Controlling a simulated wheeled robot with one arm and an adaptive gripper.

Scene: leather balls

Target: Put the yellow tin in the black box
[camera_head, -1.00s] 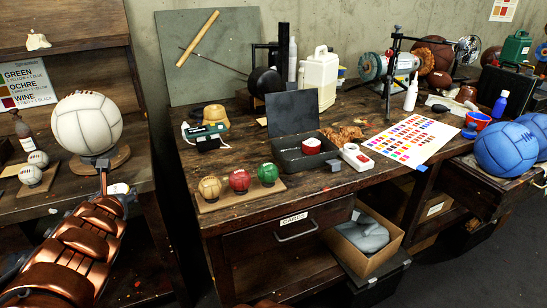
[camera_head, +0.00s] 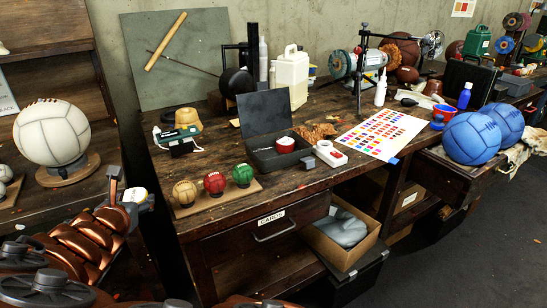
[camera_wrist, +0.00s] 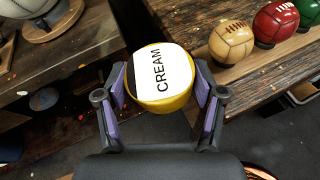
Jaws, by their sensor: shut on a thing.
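The yellow tin (camera_wrist: 160,78) has a white label reading CREAM and is held between the two purple-padded fingers of my gripper (camera_wrist: 160,90) in the wrist view. In the head view the tin (camera_head: 136,195) is a small pale and yellow shape at the end of my copper arm, lower left, left of the bench edge. The black box (camera_head: 264,163) stands on the bench in the middle of the head view, its lid raised at the back. A red tin with a white top (camera_head: 285,144) is inside it. My gripper is well to the left of the box.
A wooden strip with tan, red and green small balls (camera_head: 214,182) lies at the bench's front left, between my gripper and the box. A white device with a red button (camera_head: 330,153) sits right of the box. A white jug (camera_head: 292,78) stands behind.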

